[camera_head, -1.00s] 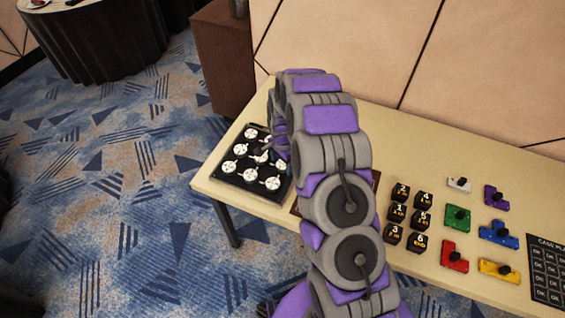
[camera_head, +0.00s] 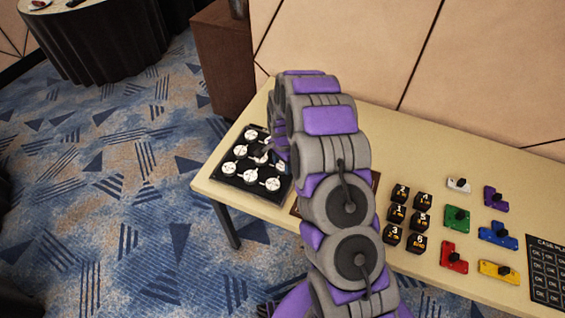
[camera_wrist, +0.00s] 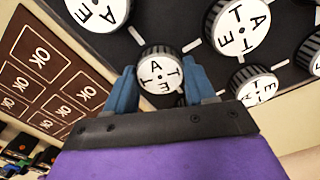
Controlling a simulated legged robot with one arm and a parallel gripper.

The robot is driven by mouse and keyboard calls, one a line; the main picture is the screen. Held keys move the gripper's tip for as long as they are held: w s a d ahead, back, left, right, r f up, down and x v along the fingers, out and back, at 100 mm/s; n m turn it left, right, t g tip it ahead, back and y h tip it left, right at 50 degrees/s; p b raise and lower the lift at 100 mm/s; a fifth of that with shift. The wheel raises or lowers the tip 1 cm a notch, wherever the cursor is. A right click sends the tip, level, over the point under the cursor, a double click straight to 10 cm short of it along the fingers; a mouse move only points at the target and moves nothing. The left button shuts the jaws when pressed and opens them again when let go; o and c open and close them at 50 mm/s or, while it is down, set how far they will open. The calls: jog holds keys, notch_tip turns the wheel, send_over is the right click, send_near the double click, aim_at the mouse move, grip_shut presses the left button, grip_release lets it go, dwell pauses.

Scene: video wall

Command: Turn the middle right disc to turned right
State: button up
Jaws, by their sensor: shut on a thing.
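A black panel (camera_head: 238,180) with several white round discs lies at the left end of the table. My gripper (camera_wrist: 160,88) has blue fingers on either side of one lettered white disc (camera_wrist: 160,75) and is shut on it. This disc sits near the panel's edge, by the brown OK board, and seems to be the middle right one. Its letters look tilted in the wrist view. In the head view my arm and gripper (camera_head: 272,157) reach down over the panel's right side and partly hide the discs there.
Neighbouring discs (camera_wrist: 240,22) stand close around the gripper. A brown OK board (camera_wrist: 40,75) lies beside the panel. Several black numbered cubes (camera_head: 397,212) and coloured pieces with black knobs (camera_head: 457,217) stand to the right. A wall runs behind the table (camera_head: 330,270).

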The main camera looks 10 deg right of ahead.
jog(key=shift+r, duration=0.1)
jog(key=n+p, duration=0.4)
jog(key=n, duration=0.1)
jog(key=shift+w+r, duration=0.1)
jog(key=n+p, duration=0.2)
jog(key=n, duration=0.3)
jog(key=shift+n, duration=0.3)
jog(key=n+p, duration=0.1)
jog(key=n, duration=0.9)
dwell(0.3)
jog(key=o, duration=1)
jog(key=shift+f, duration=0.2)
jog(key=shift+o, duration=0.2)
